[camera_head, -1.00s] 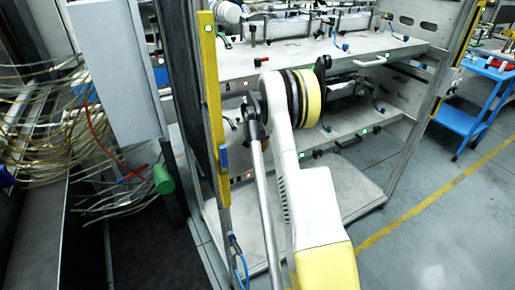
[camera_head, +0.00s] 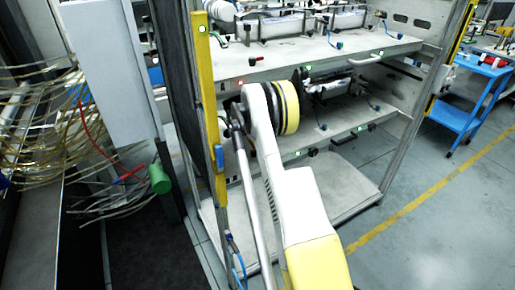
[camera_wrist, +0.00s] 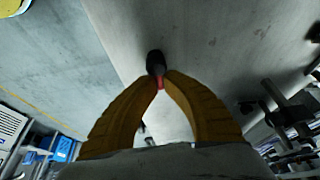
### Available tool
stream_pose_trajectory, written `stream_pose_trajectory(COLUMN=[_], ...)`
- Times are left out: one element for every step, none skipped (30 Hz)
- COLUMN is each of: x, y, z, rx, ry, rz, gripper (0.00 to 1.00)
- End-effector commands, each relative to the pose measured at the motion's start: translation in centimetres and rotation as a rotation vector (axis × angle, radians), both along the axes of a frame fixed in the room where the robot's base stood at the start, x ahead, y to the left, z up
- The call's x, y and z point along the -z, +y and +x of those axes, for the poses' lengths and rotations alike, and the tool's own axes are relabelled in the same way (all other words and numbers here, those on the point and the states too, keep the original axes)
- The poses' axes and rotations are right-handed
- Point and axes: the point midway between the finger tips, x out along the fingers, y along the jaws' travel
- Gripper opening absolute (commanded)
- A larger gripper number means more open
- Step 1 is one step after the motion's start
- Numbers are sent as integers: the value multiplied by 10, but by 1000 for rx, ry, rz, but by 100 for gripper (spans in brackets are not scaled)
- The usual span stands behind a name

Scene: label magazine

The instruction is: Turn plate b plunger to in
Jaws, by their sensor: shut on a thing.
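In the wrist view, a plunger with a black knob (camera_wrist: 155,62) and a short red section (camera_wrist: 160,82) shows at my fingertips. My gripper (camera_wrist: 164,77) has two orange-brown fingers that meet at the red section, so it is shut on the plunger. The knob points away from the fingers, against a pale grey plate or panel (camera_wrist: 195,40). No label tells which plate this is. In the head view my arm hides my gripper and the plunger.
A metal rack has an upper shelf (camera_head: 310,62) with clamped parts and a lower shelf (camera_head: 340,128). A yellow upright (camera_head: 207,110) stands close left of my arm. Dark fittings (camera_wrist: 290,115) lie right of my fingers. A blue cart (camera_head: 455,112) stands right on open floor.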

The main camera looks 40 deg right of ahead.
Motion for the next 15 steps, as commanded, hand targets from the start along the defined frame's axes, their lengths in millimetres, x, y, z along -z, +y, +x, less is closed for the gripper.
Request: stream_pose_trajectory(x=[1, 1, 1, 1, 1, 0, 0, 0, 1, 1, 1, 1, 1, 1, 1], y=[0, 0, 0, 0, 0, 1, 1, 1, 1, 1, 1, 1, 1, 1, 1], z=[0, 0, -1, -1, -1, -1, -1, -1, -1, -1, -1, -1, -1, -2, -2], rx=[13, 22, 33, 38, 43, 49, 53, 56, 60, 61, 62, 62, 63, 63, 62], ry=[1, 0, 0, 0, 0, 1, 0, 0, 0, 0, 0, 1, 0, 0, 1], rz=[1, 1, 1, 1, 1, 1, 1, 1, 2, 2, 2, 2, 2, 2, 2], gripper=[0, 0, 0, 0, 0, 0, 0, 0, 0, 0, 0, 0, 0, 0, 0])
